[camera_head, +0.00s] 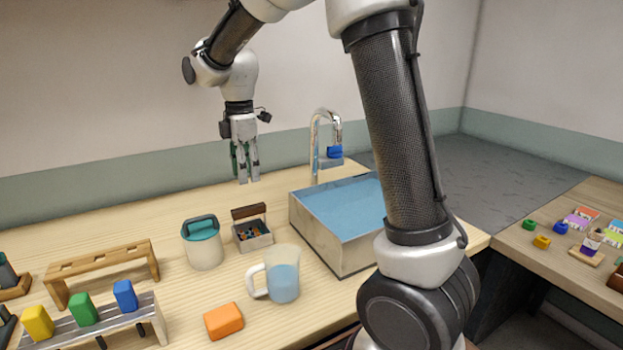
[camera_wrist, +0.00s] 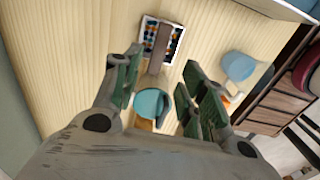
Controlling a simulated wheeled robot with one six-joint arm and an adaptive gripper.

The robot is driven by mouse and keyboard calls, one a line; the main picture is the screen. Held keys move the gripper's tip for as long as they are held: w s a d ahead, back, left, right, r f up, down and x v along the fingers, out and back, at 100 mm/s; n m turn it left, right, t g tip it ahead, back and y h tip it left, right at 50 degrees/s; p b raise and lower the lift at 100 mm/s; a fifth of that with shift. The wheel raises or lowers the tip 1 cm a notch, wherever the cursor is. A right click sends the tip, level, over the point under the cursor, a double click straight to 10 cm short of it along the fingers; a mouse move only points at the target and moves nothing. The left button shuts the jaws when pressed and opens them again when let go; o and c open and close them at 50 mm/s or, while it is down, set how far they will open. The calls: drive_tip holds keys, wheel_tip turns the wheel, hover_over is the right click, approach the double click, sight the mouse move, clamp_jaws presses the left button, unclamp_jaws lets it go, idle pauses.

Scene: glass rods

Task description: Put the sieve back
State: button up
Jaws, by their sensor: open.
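No object shows clearly as a sieve. A small pale box (camera_head: 253,240) with dark and coloured bits in it and a brown wooden piece (camera_head: 249,211) at its back stands between the lidded jar and the basin. I cannot tell whether a sieve is part of it. My gripper (camera_head: 247,182) is open and empty, pointing down, well above the counter behind the box. Its spread green-padded fingers (camera_wrist: 160,82) show in the wrist view.
A teal-lidded jar (camera_head: 204,247), a jug of blue liquid (camera_head: 283,283) and an orange block (camera_head: 223,321) stand nearby. A water-filled basin (camera_head: 322,246) with a tap (camera_head: 314,150) is right. A wooden rack (camera_head: 104,262) and coloured blocks (camera_head: 82,310) are left.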

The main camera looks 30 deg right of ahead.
drive_tip(key=s+d+r+m+t, duration=0.1)
drive_tip(key=s+d+r+m, duration=0.4)
drive_tip(key=s+d, duration=0.15)
drive_tip(key=s+d+m+t, duration=0.1)
drive_tip(key=s+d+m, duration=0.3)
drive_tip(key=s, duration=0.6)
drive_tip(key=s+d+m+t, duration=0.2)
drive_tip(key=s+d+m, duration=0.2)
drive_tip(key=s+m, duration=0.4)
drive_tip(key=s, duration=0.3)
drive_tip(key=shift+s+d+m, duration=0.15)
drive_tip(key=shift+s+m, duration=0.05)
drive_tip(key=shift+m, duration=0.2)
